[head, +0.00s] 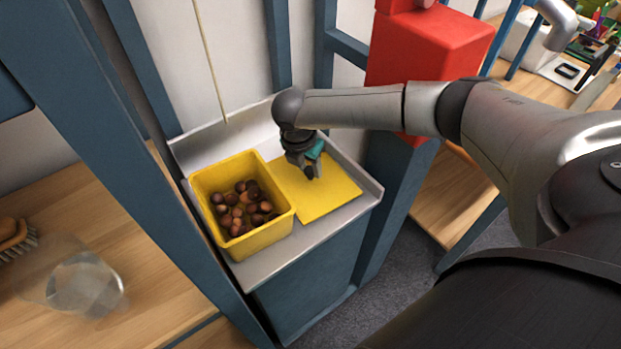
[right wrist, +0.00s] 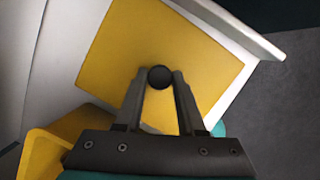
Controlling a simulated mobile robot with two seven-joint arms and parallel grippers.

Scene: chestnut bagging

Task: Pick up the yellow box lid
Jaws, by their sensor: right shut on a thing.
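The yellow box lid (head: 327,192) lies flat on the metal tray top, just right of the yellow box. It fills much of the right wrist view (right wrist: 175,50), with a round dark knob (right wrist: 160,77) on it. My right gripper (head: 311,172) is over the lid, its fingers (right wrist: 160,90) closed on both sides of the knob. The open yellow box (head: 252,239) holds several brown chestnuts (head: 240,208). A corner of the box shows at lower left in the right wrist view (right wrist: 45,150). My left gripper is not in view.
The metal tray (head: 283,258) has a raised rim at the back and right. Blue posts (head: 120,170) stand to its left and behind. A red container (head: 432,45) stands behind my right arm. A wooden table with a brush (head: 14,238) and a clear glass (head: 85,285) is at left.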

